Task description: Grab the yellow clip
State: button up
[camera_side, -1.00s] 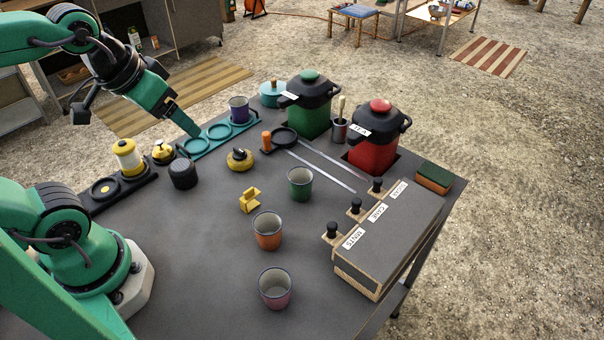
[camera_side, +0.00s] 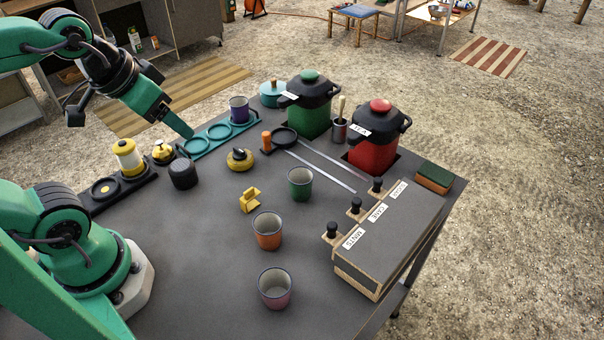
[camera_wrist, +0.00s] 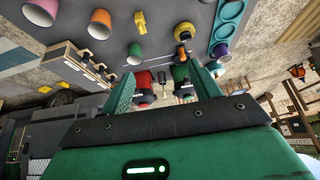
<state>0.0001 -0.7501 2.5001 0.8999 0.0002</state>
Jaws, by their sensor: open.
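The yellow clip (camera_side: 250,199) stands on the dark table in the side view, left of the green cup (camera_side: 300,184) and above the orange cup (camera_side: 267,231). In the wrist view the yellow clip (camera_wrist: 139,19) shows near the top, beside the green cup (camera_wrist: 135,53). My gripper (camera_side: 191,134) hangs in the air over the far left part of the table, well away from the clip. In the wrist view my gripper (camera_wrist: 165,88) has its two green fingers apart with nothing held between them.
A pink cup (camera_side: 275,287) stands at the front. A wooden box with labelled slots (camera_side: 385,245) lies at the right. Red (camera_side: 374,150) and green (camera_side: 308,112) pots stand at the back. A yellow-and-black round object (camera_side: 239,159) and a black jar (camera_side: 183,173) stand left of the clip.

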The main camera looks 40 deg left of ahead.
jog(key=c, duration=0.6)
jog(key=shift+o, duration=0.2)
jog(key=g, duration=0.5)
send_over(248, 190)
notch_tip(248, 190, down, 16)
jog(key=shift+s+r, duration=0.1)
jog(key=shift+f+g, duration=0.3)
jog(key=shift+f, duration=0.15)
jog(key=shift+f, duration=1.3)
